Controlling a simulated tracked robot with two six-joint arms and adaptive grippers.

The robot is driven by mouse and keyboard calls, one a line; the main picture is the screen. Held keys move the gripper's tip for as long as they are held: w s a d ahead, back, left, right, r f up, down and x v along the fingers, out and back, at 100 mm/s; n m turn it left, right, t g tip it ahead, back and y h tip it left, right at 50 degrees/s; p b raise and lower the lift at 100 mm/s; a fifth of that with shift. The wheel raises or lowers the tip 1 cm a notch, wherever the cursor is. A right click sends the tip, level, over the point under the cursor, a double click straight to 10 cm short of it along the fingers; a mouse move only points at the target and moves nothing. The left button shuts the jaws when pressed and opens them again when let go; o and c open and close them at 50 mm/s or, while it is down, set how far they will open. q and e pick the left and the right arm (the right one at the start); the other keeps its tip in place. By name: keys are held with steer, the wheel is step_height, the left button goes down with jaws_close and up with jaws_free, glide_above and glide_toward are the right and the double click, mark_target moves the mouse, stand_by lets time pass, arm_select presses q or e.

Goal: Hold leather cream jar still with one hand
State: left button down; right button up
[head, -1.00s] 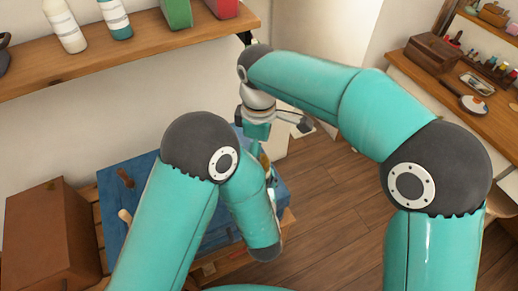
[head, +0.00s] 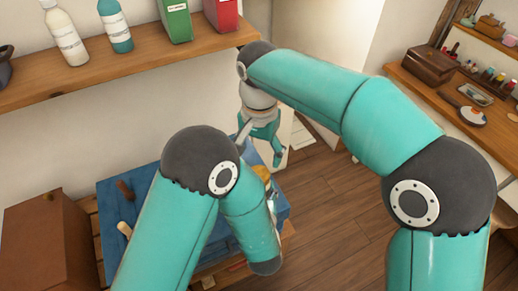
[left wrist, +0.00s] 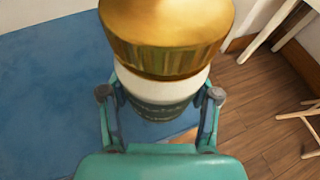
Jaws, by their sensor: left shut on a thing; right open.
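The leather cream jar (left wrist: 160,88) has a gold ribbed lid, a pale band under it and a dark label. It stands between the two fingers of my left gripper (left wrist: 160,100), which is shut on it in the left wrist view. In the head view only a bit of gold (head: 262,172), seemingly the lid, shows beside my left forearm, which hides the left gripper. My right gripper (head: 260,145) is open and empty, pointing down just above and behind that gold bit. I cannot tell whether it touches the jar.
A blue mat (head: 112,200) covers the wooden bench, with a brown-handled tool (head: 125,189) on it. A brown box (head: 45,240) stands at left. A shelf (head: 130,60) with bottles and boxes runs above. Open floor (head: 330,215) lies to the right.

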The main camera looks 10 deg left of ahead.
mark_target(259, 174)
steer(key=shift+r+m, duration=0.2)
steer(key=shift+m, duration=1)
steer(key=shift+f+m, duration=0.15)
steer(key=shift+m, duration=0.35)
steer(key=shift+f, duration=3.8)
